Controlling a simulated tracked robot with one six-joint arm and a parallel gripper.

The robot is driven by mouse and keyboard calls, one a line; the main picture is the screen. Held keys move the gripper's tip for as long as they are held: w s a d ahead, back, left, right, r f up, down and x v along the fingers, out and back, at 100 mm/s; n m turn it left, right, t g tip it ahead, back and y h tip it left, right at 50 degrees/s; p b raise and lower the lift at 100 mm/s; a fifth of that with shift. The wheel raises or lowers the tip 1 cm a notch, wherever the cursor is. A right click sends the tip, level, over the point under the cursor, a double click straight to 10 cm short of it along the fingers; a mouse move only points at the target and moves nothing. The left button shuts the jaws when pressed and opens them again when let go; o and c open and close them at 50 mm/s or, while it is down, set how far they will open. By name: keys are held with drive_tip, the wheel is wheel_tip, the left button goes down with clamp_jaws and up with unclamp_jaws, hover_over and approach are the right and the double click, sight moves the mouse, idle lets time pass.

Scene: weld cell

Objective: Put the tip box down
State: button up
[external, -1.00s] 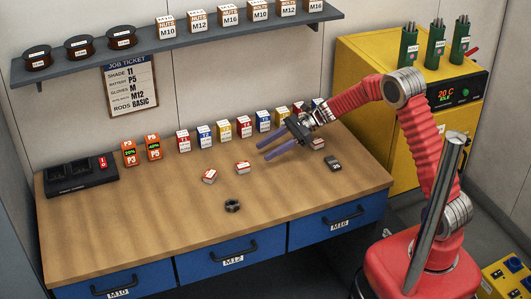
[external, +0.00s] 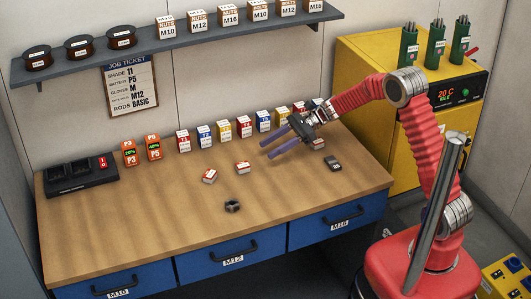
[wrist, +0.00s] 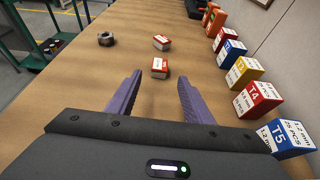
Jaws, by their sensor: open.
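My gripper (external: 266,149) is open and empty above the right half of the bench. Its purple fingers point left and lie well apart in the wrist view (wrist: 157,90), with only bench top between them. Tip boxes with coloured labels stand upright in a row along the back: T1 red (external: 183,140), T2 blue (external: 205,136), T3 yellow (external: 224,132), T4 red (external: 244,127) and T5 blue (external: 263,122). T5 also shows in the wrist view (wrist: 287,136), close to the right finger side but apart from it. No box is held.
Two small red-and-white boxes (external: 209,176) (external: 243,168) lie on the bench ahead of the fingers; another (external: 318,144) lies by my wrist. Orange batteries (external: 129,153) stand left. The front bench is mostly clear.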

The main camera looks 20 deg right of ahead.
drive_tip(key=s+d+r+n+t+h, duration=0.2)
drive_tip(key=s+d+n, duration=0.4)
drive_tip(key=s+d, duration=0.3)
drive_tip(key=s+d+r+n+t+h, duration=0.1)
drive_tip(key=s+d+r+n+h, duration=0.4)
drive_tip(key=s+d, duration=0.5)
drive_tip(key=s+d+r+n+t+h, duration=0.2)
drive_tip(key=s+d+r+n+h, duration=0.2)
drive_tip(key=s+d, duration=0.6)
drive_tip(key=d+n+h, duration=0.2)
drive_tip(key=d+n, duration=0.1)
drive_tip(key=shift+t, duration=0.3)
drive_tip(key=shift+r, duration=0.1)
drive_tip(key=shift+o, duration=0.5)
drive_tip(key=shift+w, duration=0.1)
drive_tip(key=shift+o, duration=1.4)
drive_tip(key=shift+r, duration=0.1)
